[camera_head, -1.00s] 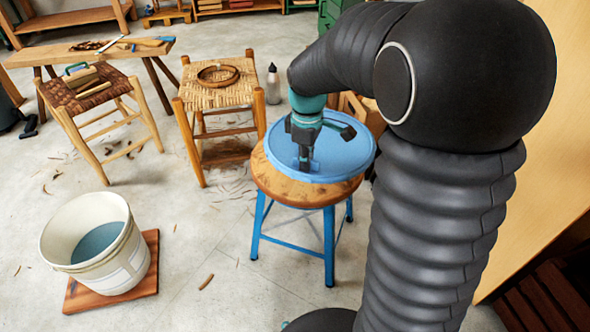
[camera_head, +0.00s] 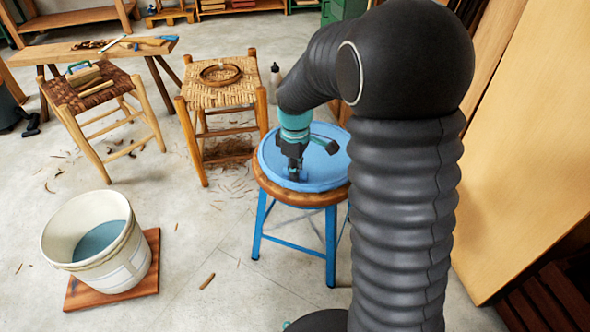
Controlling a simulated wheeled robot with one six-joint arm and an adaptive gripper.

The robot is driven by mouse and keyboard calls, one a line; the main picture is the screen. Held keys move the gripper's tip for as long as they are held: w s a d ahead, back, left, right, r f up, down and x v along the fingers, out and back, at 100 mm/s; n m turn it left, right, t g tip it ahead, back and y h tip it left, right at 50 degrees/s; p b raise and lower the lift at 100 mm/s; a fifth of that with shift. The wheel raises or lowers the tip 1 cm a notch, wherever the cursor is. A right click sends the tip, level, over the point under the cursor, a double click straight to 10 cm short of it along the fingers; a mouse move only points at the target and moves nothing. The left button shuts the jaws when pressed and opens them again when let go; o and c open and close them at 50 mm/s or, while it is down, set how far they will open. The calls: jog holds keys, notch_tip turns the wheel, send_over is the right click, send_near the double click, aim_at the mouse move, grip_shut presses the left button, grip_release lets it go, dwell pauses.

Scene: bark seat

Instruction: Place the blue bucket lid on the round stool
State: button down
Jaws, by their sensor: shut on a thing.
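The blue bucket lid (camera_head: 325,172) is a wide, shallow blue disc at the round stool, covering most of its wooden seat. The round stool (camera_head: 300,199) has a brown wooden seat and blue metal legs. My gripper (camera_head: 294,174) points down at the left part of the lid and is shut on it. The lid looks level and very close to the seat; I cannot tell whether it touches all round. My arm hides the right side of the lid and stool. The white bucket (camera_head: 75,232) stands open at the lower left, with blue-grey contents.
The bucket stands on a reddish wooden board (camera_head: 140,285). Two woven-seat stools (camera_head: 225,95) (camera_head: 110,92) stand behind, one with a coiled ring, one with tools. A grey bottle (camera_head: 274,83) stands behind the round stool. A tan panel (camera_head: 540,170) leans at the right.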

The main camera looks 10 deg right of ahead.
jog(key=shift+f, duration=0.15)
jog(key=c, duration=1.2)
grip_release()
notch_tip(320, 180, up, 12)
jog(key=p, duration=0.1)
jog(key=s+d+r+m+t, duration=0.1)
jog(key=s+m, duration=0.4)
jog(key=s, duration=0.7)
jog(key=s+d+r+m+t, duration=0.1)
jog(key=s+r+m+t, duration=0.3)
jog(key=s, duration=0.8)
jog(key=shift+s+d+m, duration=0.4)
jog(key=shift+m, duration=0.8)
